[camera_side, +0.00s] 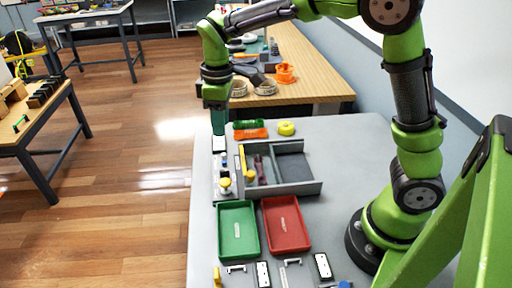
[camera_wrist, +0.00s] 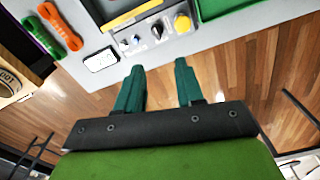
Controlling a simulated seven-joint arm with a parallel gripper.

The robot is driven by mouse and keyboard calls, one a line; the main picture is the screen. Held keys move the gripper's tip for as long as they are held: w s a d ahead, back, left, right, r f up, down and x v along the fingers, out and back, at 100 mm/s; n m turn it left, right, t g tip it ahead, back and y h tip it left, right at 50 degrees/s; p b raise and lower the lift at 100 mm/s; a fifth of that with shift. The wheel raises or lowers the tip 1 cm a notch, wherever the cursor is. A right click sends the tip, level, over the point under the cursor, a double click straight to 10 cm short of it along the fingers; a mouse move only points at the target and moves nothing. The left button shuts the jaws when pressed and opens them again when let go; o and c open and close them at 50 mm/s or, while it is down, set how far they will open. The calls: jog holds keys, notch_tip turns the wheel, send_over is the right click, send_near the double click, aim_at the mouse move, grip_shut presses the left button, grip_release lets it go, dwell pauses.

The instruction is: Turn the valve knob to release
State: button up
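A pale control panel (camera_wrist: 148,42) lies on the grey table in the upper middle of the wrist view. In the side view the panel is at the table's left edge, with the yellow knob (camera_side: 225,183) showing. My gripper (camera_wrist: 159,66) is open and empty, its teal fingers apart and short of the panel. In the side view my gripper (camera_side: 219,133) points down near the table's far left corner.
A white plate (camera_wrist: 101,60) lies beside the panel. A grey divided tray (camera_side: 300,188), a green tray (camera_side: 238,230) and a red tray (camera_side: 287,225) stand near the panel.

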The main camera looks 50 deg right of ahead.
aim_at(224, 170)
jog(key=f+n, duration=0.1)
jog(key=f, duration=0.9)
jog(key=f+n, duration=0.1)
jog(key=f, duration=0.4)
jog(key=shift+w+d+f+n, duration=0.15)
jog(key=shift+w+f+n, duration=0.1)
jog(key=shift+w+n, duration=0.1)
grip_shut()
